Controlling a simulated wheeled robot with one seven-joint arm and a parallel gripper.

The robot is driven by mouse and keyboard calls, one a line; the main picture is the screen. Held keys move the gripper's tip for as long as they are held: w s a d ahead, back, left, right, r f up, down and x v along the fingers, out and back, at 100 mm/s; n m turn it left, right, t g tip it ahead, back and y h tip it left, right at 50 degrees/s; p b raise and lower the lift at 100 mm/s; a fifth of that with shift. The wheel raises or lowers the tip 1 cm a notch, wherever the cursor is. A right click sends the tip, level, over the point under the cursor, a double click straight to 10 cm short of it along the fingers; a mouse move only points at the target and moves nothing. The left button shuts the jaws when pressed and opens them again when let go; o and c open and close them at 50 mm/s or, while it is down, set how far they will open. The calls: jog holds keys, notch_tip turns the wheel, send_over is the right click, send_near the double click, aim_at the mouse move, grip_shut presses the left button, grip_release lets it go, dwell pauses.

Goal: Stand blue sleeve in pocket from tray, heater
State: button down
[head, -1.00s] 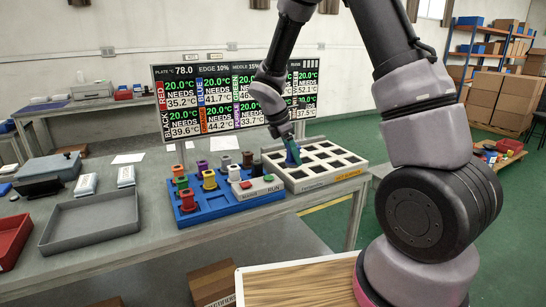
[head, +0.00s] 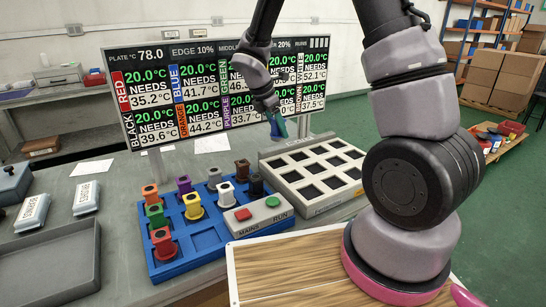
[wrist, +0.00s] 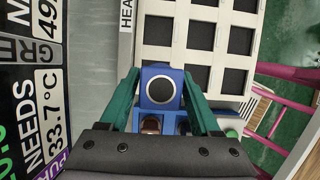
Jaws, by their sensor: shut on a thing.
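My gripper (head: 276,124) is shut on the blue sleeve (wrist: 161,88), whose square top with a round dark bore faces the wrist camera between the teal fingers. In the head view it shows only as a small blue patch, partly covered by a finger. It is held in the air in front of the display, near the heater's back left. The heater (head: 300,196) is a pale block with rows of dark square pockets, which look empty. The blue tray (head: 205,240) stands left of the heater and holds several coloured sleeves.
A control box (head: 258,217) with red and green buttons sits between tray and heater. The display board (head: 215,85) rises behind. A grey bin (head: 45,268) and two white packets (head: 86,198) lie on the left. A wooden board (head: 285,268) is in front.

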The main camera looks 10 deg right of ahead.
jog(key=f, duration=0.6)
jog(key=shift+w, duration=0.4)
jog(key=shift+f, duration=2)
jog(key=shift+c, duration=1.9)
grip_release()
jog(key=shift+f, duration=0.1)
